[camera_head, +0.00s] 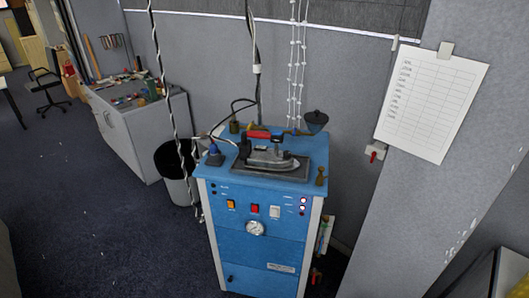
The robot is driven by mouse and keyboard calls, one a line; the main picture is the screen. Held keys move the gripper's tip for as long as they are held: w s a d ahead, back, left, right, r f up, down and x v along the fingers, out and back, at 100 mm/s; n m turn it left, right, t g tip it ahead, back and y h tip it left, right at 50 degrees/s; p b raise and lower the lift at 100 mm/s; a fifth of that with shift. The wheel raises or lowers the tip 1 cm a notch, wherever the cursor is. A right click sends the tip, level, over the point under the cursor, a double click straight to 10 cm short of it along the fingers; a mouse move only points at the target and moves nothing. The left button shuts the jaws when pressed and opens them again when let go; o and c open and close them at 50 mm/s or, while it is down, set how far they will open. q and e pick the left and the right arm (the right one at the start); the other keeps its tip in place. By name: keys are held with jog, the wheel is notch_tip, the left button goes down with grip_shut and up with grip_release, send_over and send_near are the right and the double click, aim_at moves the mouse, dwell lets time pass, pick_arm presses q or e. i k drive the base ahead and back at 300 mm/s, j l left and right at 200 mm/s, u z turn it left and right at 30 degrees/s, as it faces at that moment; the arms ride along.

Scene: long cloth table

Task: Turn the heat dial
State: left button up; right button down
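A blue cabinet (237,258) with white edges stands upright in the middle of the view. A dark iron (268,156) with a red part on its handle rests on a dark plate on its top. A round white gauge (256,228) is below the switches. I cannot tell which part is the heat dial. Neither of my grippers is in view.
Cables (257,69) hang from above to the cabinet. A paper list (431,103) hangs on the grey wall at right. Dark carpet (90,225) is clear at left.

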aim_at(287, 154)
jog(key=z, duration=0.7)
jog(key=j+z, duration=0.9)
jog(key=k+j+z, duration=0.1)
jog(key=j+z, duration=0.35)
jog(key=k+j+z, duration=0.15)
jog(key=j+z, duration=0.2)
jog(key=z, duration=0.15)
